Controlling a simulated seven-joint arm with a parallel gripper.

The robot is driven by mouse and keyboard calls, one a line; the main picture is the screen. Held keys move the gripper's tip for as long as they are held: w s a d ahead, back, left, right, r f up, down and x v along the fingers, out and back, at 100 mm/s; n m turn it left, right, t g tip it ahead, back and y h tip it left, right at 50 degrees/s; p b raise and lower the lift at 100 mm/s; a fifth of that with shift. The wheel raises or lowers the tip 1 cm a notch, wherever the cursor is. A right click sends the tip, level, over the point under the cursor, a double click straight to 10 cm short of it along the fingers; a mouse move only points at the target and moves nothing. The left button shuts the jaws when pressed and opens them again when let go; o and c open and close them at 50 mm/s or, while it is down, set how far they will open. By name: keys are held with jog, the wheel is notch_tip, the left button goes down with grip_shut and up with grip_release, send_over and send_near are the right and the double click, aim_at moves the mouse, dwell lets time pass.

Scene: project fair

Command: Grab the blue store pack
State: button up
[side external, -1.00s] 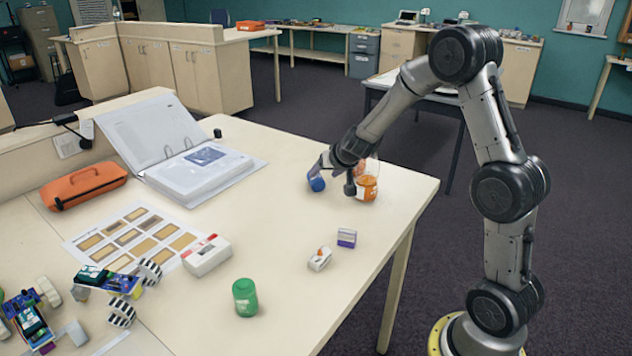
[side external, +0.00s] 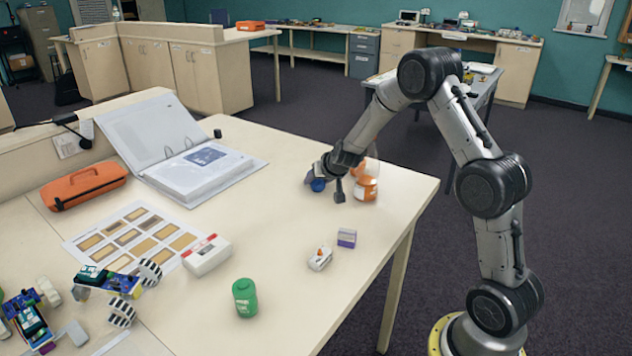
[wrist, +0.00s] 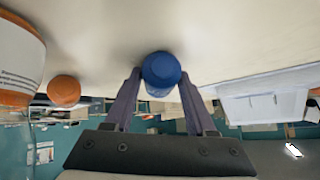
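The blue store pack, a small rounded blue container (side external: 318,186), stands on the table near its far right edge. My gripper (side external: 327,188) is low over the table, with one finger on each side of the pack and partly hiding it. In the wrist view the blue pack (wrist: 162,70) shows between the two spread fingertips (wrist: 160,82). The fingers look open around it. In the side view a gap shows between the pack and the nearer finger; contact on the other side cannot be told.
Orange-and-white containers (side external: 365,188) stand close to the right of my gripper. A small purple-and-white box (side external: 347,238), a white eraser-like block (side external: 320,258) and a green container (side external: 245,297) stand nearer. An open binder (side external: 200,172) lies left. The table between is clear.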

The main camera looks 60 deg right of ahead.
grip_shut()
jog(key=shift+r, duration=0.15)
